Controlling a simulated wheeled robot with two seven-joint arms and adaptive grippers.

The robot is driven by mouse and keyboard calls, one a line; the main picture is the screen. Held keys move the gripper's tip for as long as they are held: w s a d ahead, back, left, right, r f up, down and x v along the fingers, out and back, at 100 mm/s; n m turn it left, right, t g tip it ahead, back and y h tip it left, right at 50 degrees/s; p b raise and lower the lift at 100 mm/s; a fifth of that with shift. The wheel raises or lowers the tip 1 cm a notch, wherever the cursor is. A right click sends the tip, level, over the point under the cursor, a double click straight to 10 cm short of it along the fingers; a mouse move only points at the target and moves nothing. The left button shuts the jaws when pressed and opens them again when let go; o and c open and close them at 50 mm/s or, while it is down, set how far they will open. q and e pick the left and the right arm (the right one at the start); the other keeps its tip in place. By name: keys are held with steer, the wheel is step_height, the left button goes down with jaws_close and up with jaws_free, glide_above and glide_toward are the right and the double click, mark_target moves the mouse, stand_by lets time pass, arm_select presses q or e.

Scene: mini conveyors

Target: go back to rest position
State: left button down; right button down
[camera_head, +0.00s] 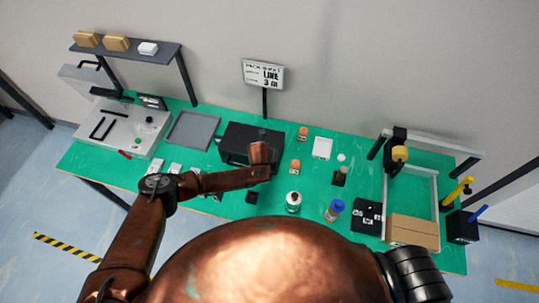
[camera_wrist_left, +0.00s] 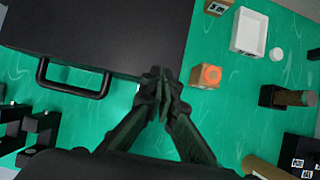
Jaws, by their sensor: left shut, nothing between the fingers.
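My left arm reaches over the green table (camera_head: 230,203) from the left in the head view. Its gripper (camera_head: 263,134) is over the black box (camera_head: 238,136) near the table's middle. In the left wrist view, the gripper's fingers (camera_wrist_left: 160,88) are shut together with nothing between them. They are beside the edge of the black box (camera_wrist_left: 110,25), which has a handle. I cannot tell whether they touch it. My right gripper is not in view.
Small orange-topped blocks (camera_head: 295,166) and a white tray (camera_head: 322,148) stand right of the arm. Bottles (camera_head: 293,202) are near the front edge. A grey frame (camera_head: 435,190) stands at right, a grey machine (camera_head: 120,125) at left. A sign (camera_head: 263,76) stands behind.

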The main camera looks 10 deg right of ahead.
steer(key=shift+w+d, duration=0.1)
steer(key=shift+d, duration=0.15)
